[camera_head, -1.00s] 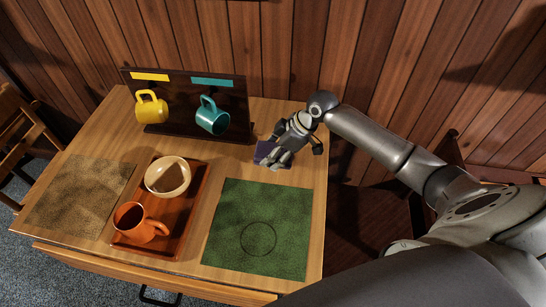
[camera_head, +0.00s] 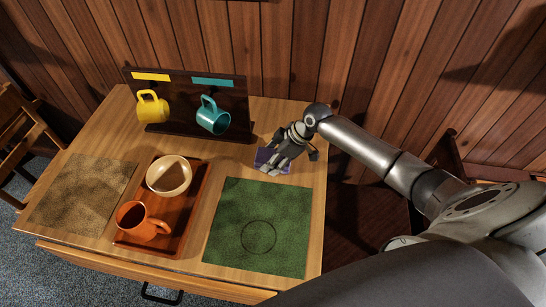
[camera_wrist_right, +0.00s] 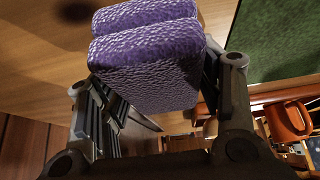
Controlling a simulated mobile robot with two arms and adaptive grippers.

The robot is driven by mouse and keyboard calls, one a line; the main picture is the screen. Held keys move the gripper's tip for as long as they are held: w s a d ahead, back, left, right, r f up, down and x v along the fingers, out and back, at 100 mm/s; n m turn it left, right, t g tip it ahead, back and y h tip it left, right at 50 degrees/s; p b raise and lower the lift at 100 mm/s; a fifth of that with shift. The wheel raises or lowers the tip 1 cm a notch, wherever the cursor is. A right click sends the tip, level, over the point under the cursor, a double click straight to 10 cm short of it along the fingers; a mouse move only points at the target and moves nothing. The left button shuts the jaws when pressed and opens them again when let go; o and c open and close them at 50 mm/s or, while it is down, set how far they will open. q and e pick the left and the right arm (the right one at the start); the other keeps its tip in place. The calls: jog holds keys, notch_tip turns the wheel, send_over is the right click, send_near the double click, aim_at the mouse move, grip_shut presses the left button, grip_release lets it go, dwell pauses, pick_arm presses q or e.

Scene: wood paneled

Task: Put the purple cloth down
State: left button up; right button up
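The purple cloth (camera_head: 263,156) is a folded, textured block near the back right of the table, behind the green mat. My right gripper (camera_head: 280,158) reaches it from the right and covers part of it. In the right wrist view the cloth (camera_wrist_right: 150,60) fills the space between the two fingers (camera_wrist_right: 163,90), which appear to press on its sides. I cannot tell whether its underside touches the table. My left gripper is not in view.
The green mat (camera_head: 240,210) lies in front of the cloth. A brown tray (camera_head: 187,222) holds a bowl (camera_head: 168,176) and an orange mug (camera_head: 138,222). A dark rack (camera_head: 180,125) with yellow (camera_head: 152,106) and teal (camera_head: 212,115) mugs stands behind. Bare wood surrounds the cloth.

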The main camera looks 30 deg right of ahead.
jog(key=shift+o, duration=1.2)
jog(key=shift+r+b, duration=0.2)
jog(key=shift+b, duration=0.1)
jog(key=s+b+v, duration=0.1)
jog(key=v, duration=0.9)
jog(key=shift+d, duration=0.5)
jog(key=shift+f, duration=0.1)
